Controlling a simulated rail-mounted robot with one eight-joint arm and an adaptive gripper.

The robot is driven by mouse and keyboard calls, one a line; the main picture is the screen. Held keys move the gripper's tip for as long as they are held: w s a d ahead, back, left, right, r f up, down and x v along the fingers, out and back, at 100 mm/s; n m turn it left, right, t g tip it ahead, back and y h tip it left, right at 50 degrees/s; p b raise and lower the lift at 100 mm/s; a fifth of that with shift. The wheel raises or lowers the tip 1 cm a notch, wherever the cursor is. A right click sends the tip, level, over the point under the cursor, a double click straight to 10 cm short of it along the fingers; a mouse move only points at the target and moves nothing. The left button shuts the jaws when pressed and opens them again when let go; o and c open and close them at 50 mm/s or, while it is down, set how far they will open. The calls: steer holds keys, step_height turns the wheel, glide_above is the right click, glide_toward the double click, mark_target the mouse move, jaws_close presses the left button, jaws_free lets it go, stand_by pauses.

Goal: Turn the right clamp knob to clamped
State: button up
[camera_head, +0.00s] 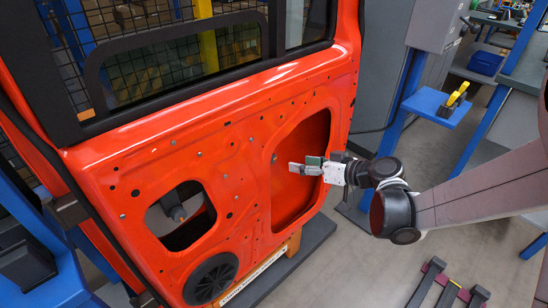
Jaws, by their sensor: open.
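The orange-red door panel (250,130) stands tilted across the picture. My gripper (304,166) is in front of the large opening (300,190) at the panel's right side. Its fingers point left, apart, with nothing seen between them. I cannot make out the right clamp knob; my gripper and wrist cover part of the door's right edge, where a dark piece (345,157) shows just behind. A dark clamp-like block (68,210) sits at the door's left edge; its setting cannot be read. I cannot tell whether the gripper touches the panel.
A blue stand (437,107) at right carries a yellow and black tool. A grey cabinet (435,25) stands above it. A black round speaker (211,279) is low on the door. Grey floor (350,265) is free right of the door, with dark-ended rails (450,290) at the bottom.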

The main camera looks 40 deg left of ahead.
mark_target(273, 159)
steer(key=b+x, duration=0.3)
steer(key=x, duration=1)
steer(key=c, duration=1.1)
